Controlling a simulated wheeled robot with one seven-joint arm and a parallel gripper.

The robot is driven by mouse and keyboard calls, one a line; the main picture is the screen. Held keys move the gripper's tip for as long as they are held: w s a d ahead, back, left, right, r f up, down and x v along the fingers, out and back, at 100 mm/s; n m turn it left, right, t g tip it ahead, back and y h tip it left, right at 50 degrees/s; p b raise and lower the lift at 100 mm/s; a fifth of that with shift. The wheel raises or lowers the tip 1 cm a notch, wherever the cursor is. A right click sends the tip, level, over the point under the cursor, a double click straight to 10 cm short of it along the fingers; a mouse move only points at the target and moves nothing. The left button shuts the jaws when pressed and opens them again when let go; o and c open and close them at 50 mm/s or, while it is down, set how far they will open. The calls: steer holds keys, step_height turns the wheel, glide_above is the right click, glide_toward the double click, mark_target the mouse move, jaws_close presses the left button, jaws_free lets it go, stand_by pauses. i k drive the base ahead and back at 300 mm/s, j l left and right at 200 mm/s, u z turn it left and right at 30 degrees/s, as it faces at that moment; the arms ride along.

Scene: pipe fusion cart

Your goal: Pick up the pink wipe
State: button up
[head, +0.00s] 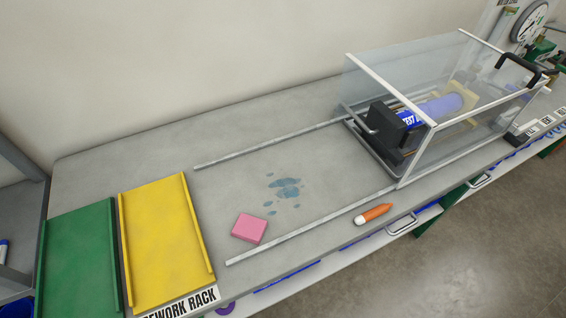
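The pink wipe (249,228) is a small, flat, square-looking block lying on the grey cart top. It lies between the two pale rails, close to the front rail (312,226). Blue-grey wet-looking stains (286,187) mark the surface just behind and to the right of it. Nothing covers the wipe. My gripper is not in view.
A yellow tray (165,235) and a green tray (80,260) lie to the left. An orange marker-like item (373,214) lies in front of the front rail. A clear-walled guard box (400,90) with a dark carriage (388,132) stands at right. The surface around the wipe is clear.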

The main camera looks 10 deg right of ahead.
mark_target(249, 228)
steer(key=i+l+u, duration=0.1)
steer(key=i+l, duration=0.25)
steer(key=i+l+u, duration=0.1)
steer(key=i+l, duration=0.25)
steer(key=l, duration=0.15)
steer(key=u, duration=1.45)
